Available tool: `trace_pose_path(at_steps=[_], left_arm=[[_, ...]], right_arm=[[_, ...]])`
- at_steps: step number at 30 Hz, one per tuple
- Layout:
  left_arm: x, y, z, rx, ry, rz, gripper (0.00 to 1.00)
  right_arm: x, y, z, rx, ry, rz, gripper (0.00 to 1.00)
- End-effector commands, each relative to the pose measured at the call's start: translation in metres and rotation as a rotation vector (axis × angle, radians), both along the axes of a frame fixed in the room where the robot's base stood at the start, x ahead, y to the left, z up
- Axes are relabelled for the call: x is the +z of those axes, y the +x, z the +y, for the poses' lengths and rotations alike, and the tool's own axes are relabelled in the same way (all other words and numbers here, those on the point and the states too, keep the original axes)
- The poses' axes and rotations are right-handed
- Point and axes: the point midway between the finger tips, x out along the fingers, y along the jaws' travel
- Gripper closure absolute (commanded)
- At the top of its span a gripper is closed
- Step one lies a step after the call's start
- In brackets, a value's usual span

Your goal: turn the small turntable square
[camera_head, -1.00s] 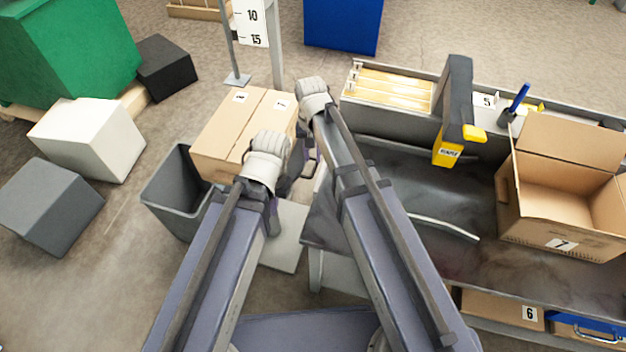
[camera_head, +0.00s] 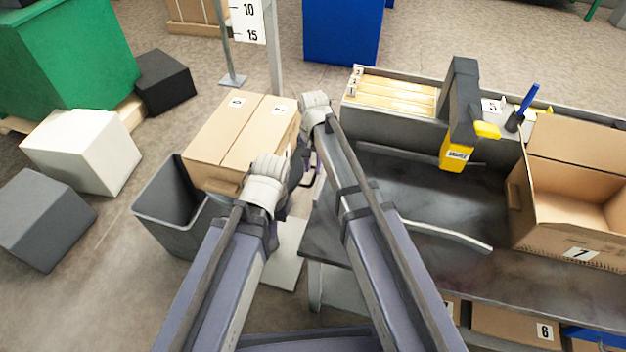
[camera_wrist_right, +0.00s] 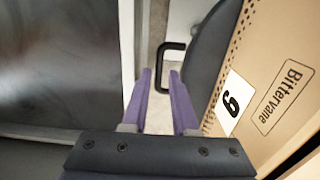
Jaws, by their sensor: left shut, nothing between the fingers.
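A closed cardboard box (camera_head: 225,140) stands left of the bench in the head view; its side, marked 9, also shows in the right wrist view (camera_wrist_right: 285,80). A dark rounded plate edge (camera_wrist_right: 208,55), apparently the turntable, shows beside the box. A black U-shaped handle (camera_wrist_right: 164,60) sticks out from it. My right gripper (camera_wrist_right: 160,75) is open, with the handle in line with the gap between its fingers; I cannot tell whether it is inside the gap. In the head view my right forearm mostly hides that gripper. My left gripper (camera_head: 291,187) is shut and empty close to the box's near right corner.
The grey bench (camera_head: 410,190) lies to the right, with an open carton (camera_head: 570,225) and a yellow-and-black post (camera_head: 458,110). A grey bin (camera_head: 165,205) stands below the box at left. White (camera_head: 80,150) and grey (camera_head: 40,220) blocks lie further left on the floor.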

Motion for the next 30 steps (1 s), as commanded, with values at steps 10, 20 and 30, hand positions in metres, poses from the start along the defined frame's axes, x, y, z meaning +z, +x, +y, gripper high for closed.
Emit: trace_pose_path(at_steps=[10, 20, 30], left_arm=[[-0.040, 0.000, 0.000, 0.000, 0.000, 0.000, 1.00], [-0.039, 0.000, 0.000, 0.000, 0.000, 0.000, 1.00], [-0.040, 0.000, 0.000, 0.000, 0.000, 0.000, 1.00]], right_arm=[[-0.040, 0.000, 0.000, 0.000, 0.000, 0.000, 0.73], [-0.040, 0.000, 0.000, 0.000, 0.000, 0.000, 0.75], [-0.040, 0.000, 0.000, 0.000, 0.000, 0.000, 1.00]])
